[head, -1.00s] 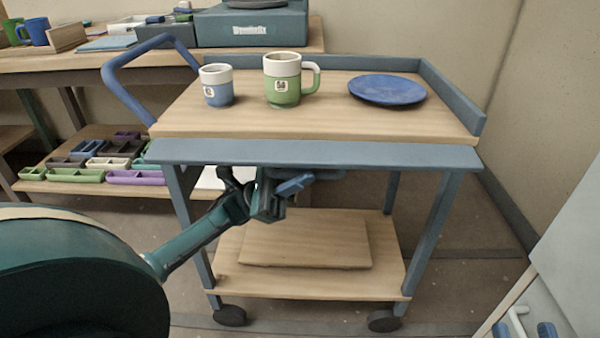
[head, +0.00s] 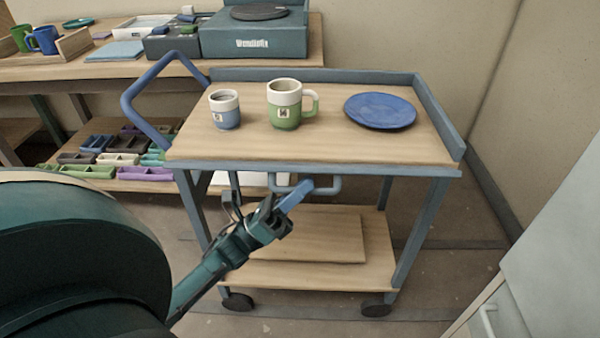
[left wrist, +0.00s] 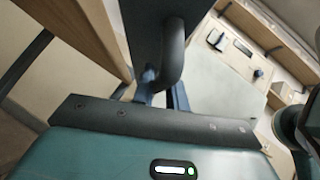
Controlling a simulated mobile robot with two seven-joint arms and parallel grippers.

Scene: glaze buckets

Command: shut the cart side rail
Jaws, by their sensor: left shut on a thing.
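The cart (head: 310,130) stands ahead with a wooden top. Its blue side rail (head: 400,172) shows as a thin strip along the near edge, close against the wood. A blue-grey loop handle (head: 330,186) hangs below the strip. My left gripper (head: 288,203) is at the left end of this handle, shut on it; the fingers partly hide that end. In the left wrist view the dark curved handle (left wrist: 175,55) runs down to the fingertips, beside a dark panel. My right gripper is not in view.
On the cart top stand a blue-white cup (head: 225,110), a green-white mug (head: 285,105) and a blue plate (head: 380,110). The lower shelf (head: 310,272) holds a wooden board. A workbench (head: 120,68) is behind left; a pale cabinet (head: 560,250) is at right.

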